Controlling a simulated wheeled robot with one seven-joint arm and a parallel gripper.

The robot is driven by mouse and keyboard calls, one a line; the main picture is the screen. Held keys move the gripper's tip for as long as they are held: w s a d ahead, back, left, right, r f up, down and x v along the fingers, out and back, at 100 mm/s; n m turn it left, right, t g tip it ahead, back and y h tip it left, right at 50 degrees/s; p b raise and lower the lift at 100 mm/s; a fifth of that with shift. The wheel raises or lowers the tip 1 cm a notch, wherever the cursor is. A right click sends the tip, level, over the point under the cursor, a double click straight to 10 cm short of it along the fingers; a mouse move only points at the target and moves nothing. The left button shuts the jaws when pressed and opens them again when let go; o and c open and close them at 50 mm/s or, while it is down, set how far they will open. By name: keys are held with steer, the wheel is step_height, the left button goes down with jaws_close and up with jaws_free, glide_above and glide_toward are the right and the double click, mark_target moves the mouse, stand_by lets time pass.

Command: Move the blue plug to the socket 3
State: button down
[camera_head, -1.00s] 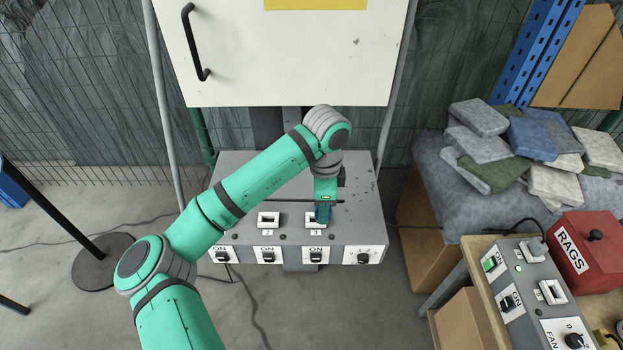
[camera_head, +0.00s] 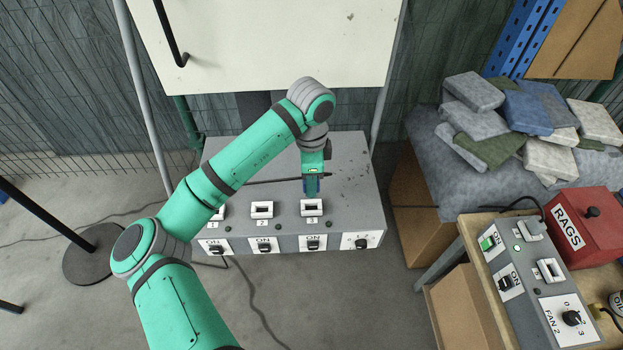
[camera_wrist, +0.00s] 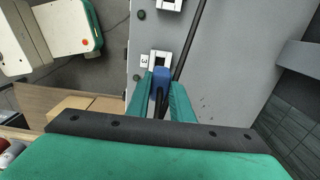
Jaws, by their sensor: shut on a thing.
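My gripper (camera_head: 312,188) is shut on the blue plug (camera_wrist: 159,83), which sits between its two green fingers in the wrist view. A strip of blue also shows at the fingertips in the head view. Socket 3 (camera_head: 311,208) is a white-framed socket on the sloping grey panel, and it shows in the wrist view (camera_wrist: 160,60) beside its "3" label. The plug's front end is close to socket 3 and overlaps its near edge in the wrist view. Its prongs are hidden, and I cannot tell whether plug and socket touch.
Socket 2 (camera_head: 262,209) is to the left, and socket 1 (camera_head: 217,213) is partly behind my arm. Switches (camera_head: 313,244) line the panel front. A dark cable (camera_wrist: 187,45) crosses the panel. A second panel (camera_head: 530,285) and red rags box (camera_head: 582,228) stand at right.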

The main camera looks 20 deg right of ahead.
steer(key=shift+f, duration=2.4)
steer(key=shift+s+d, duration=0.1)
steer(key=shift+s, duration=0.15)
steer(key=shift+w, duration=0.2)
steer(key=shift+f, duration=1.3)
steer(key=c, duration=1.5)
jaws_free()
